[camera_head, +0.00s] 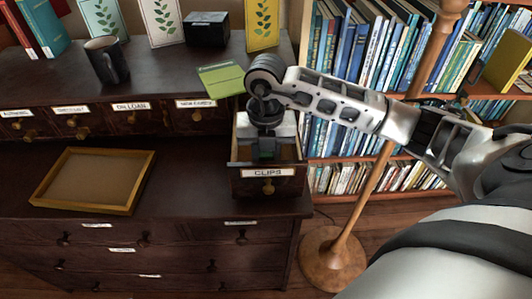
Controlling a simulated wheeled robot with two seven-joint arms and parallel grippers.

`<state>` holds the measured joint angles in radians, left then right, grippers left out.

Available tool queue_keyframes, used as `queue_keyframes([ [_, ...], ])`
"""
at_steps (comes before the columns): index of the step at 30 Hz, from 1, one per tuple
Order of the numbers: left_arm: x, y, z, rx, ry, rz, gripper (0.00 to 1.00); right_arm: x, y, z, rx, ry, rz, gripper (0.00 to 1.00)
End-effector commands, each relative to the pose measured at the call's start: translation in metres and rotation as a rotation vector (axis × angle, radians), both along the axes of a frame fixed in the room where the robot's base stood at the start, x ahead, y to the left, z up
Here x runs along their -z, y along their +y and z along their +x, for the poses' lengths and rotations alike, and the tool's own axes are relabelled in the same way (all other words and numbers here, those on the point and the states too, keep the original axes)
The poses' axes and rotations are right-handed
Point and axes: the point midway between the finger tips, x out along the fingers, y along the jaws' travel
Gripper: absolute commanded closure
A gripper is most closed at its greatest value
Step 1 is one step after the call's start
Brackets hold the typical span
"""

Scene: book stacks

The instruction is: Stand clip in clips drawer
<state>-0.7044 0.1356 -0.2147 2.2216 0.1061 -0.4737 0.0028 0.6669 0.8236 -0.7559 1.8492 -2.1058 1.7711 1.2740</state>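The clips drawer (268,185), labelled "CLIPS", is pulled open at the right end of the upper drawer row. My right arm comes in from the right, and my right gripper (266,150) points down into this drawer. Its fingertips are low inside the drawer and mostly hidden by the hand and the drawer front. A small dark green shape shows between them, but I cannot tell whether it is the clip or whether it is gripped. No clip is clearly visible elsewhere. My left gripper is not in view.
A green booklet (221,79) lies by the top's edge, beside the drawer. A mug (106,61), a black box (206,29) and standing cards are on the cabinet top. An empty wooden tray (93,180) lies lower left. A wooden pole (363,205) stands right of the drawer, before bookshelves.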

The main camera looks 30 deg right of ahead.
Motion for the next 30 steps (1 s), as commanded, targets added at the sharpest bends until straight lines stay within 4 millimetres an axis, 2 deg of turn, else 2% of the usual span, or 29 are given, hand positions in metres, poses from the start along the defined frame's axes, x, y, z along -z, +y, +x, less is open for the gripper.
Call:
queue_keyframes([
  [1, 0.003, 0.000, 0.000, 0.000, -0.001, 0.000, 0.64, 0.003, 0.000, 0.000, 0.000, 0.000, 0.000, 0.93],
  [2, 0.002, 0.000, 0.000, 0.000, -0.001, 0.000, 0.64, 0.002, 0.000, 0.000, 0.000, 0.000, 0.000, 0.66],
  [3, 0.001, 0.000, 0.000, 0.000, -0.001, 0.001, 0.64, 0.002, 0.000, 0.000, 0.000, 0.000, 0.000, 0.55],
  [4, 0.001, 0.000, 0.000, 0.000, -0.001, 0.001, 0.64, 0.002, 0.000, 0.000, 0.000, 0.000, 0.000, 0.50],
  [12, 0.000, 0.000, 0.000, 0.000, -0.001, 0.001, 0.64, 0.001, 0.000, 0.000, 0.001, 0.000, 0.000, 0.50],
  [16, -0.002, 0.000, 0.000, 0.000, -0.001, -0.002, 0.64, -0.008, 0.000, 0.001, 0.000, -0.002, 0.001, 0.50],
  [30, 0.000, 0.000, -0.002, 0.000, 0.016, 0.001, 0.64, -0.101, 0.000, 0.001, 0.000, -0.004, 0.000, 0.50],
])
